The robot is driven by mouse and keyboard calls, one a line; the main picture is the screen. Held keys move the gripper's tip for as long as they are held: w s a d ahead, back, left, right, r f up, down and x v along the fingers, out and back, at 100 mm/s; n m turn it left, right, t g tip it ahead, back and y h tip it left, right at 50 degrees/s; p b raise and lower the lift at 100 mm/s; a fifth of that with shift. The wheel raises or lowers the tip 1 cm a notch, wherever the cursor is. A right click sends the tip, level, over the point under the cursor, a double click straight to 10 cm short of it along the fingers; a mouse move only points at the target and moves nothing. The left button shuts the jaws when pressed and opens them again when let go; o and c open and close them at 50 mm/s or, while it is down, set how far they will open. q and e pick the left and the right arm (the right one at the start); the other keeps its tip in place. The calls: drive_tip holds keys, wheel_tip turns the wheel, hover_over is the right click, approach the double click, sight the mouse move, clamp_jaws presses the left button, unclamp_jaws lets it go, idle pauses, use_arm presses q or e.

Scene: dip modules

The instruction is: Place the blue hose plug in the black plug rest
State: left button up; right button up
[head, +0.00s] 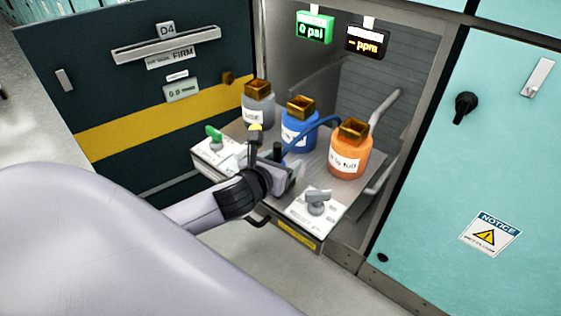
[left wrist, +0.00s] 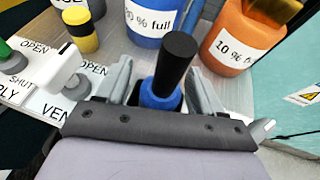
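The blue hose plug (left wrist: 162,90) is blue at one end with a thick black cylinder on the other. It stands between the fingers of my left gripper (left wrist: 162,80), which look closed on its blue part. In the head view my left gripper (head: 281,172) is low over the middle of the metal shelf, and a black post (head: 277,152) shows beside it. A blue hose (head: 322,127) curves toward it past the blue bottle. I cannot clearly make out the black plug rest; the gripper may hide it. My right gripper is not in view.
Grey (head: 259,107), blue (head: 297,133) and orange (head: 350,152) bottles stand behind my gripper. A yellow-and-black piece (left wrist: 81,32) stands to its left. A teal cabinet (head: 465,150) is at right.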

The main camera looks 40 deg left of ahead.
use_arm(q)
drive_tip(key=shift+s+r, duration=0.1)
drive_tip(key=shift+r, duration=0.1)
drive_tip(key=p+v, duration=0.2)
drive_tip(key=v, duration=1)
drive_tip(key=s+d+f+n+g+h, duration=0.1)
drive_tip(key=s+d+f+n, duration=0.1)
drive_tip(key=f+n, duration=0.4)
drive_tip(key=s+d+f+n+g+h, duration=0.1)
drive_tip(key=f+n, duration=0.5)
drive_tip(key=n, duration=0.9)
drive_tip(key=s+d+f+n+g+h, duration=0.1)
drive_tip(key=s+d+f+n, duration=0.3)
drive_tip(key=n, duration=0.7)
drive_tip(key=shift+s+d+f+h, duration=0.2)
drive_tip(key=shift+d+f+h, duration=0.5)
drive_tip(key=shift+d+f, duration=0.4)
drive_tip(key=shift+d+r, duration=0.1)
drive_tip(key=shift+r, duration=0.1)
